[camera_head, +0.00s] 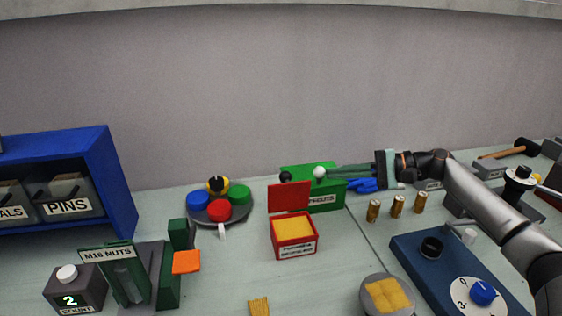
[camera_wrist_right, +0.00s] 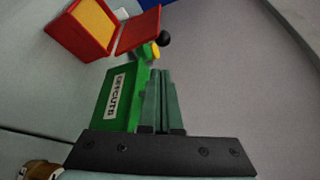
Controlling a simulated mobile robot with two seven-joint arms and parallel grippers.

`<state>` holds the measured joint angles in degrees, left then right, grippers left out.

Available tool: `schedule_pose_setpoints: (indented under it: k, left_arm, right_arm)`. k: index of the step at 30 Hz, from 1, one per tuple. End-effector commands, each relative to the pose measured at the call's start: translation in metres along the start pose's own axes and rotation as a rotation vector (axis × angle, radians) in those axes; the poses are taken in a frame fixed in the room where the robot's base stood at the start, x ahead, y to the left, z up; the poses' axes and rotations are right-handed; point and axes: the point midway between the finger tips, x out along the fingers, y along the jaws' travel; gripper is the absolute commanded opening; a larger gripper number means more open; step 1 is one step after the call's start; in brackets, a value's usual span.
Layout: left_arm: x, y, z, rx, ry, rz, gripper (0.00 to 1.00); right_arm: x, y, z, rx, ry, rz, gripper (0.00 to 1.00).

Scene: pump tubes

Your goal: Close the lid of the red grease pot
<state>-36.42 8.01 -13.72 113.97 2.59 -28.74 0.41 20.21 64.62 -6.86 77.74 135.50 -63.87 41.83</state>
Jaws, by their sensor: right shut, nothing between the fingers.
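The red grease pot (camera_head: 294,249) stands on the bench in the middle of the head view, with yellow grease inside. Its red lid (camera_head: 289,197) is open and stands upright at the back edge. The right wrist view also shows the pot (camera_wrist_right: 72,38) and its raised lid (camera_wrist_right: 140,29). My right gripper (camera_head: 328,171) is shut and empty, behind and to the right of the lid, above the green box. Its fingers (camera_wrist_right: 158,72) point toward the lid side in the wrist view and are apart from the lid. My left gripper is not in view.
The green offcuts box (camera_head: 325,199) stands right behind the pot. A grey round tray (camera_head: 240,213) with coloured caps lies to the left. Several brass cylinders (camera_head: 397,205) and a blue panel (camera_head: 412,255) are to the right. Bare bench lies in front of the pot.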

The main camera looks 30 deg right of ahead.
Motion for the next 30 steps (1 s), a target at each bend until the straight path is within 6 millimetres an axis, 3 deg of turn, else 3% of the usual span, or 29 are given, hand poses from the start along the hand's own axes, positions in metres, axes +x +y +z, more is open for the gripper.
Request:
schedule_pose_setpoints:
  k: [5,21,30]
  left_arm:
    - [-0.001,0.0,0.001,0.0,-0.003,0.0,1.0]
    - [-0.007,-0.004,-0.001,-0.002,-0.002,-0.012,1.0]
    - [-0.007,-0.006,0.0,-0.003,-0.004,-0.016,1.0]
  right_arm:
    - [0.008,0.0,0.0,0.0,-0.002,0.0,0.0]
    - [0.092,-0.001,0.0,0.001,-0.001,-0.001,0.0]
    - [0.101,0.0,0.0,0.0,0.001,0.0,0.0]
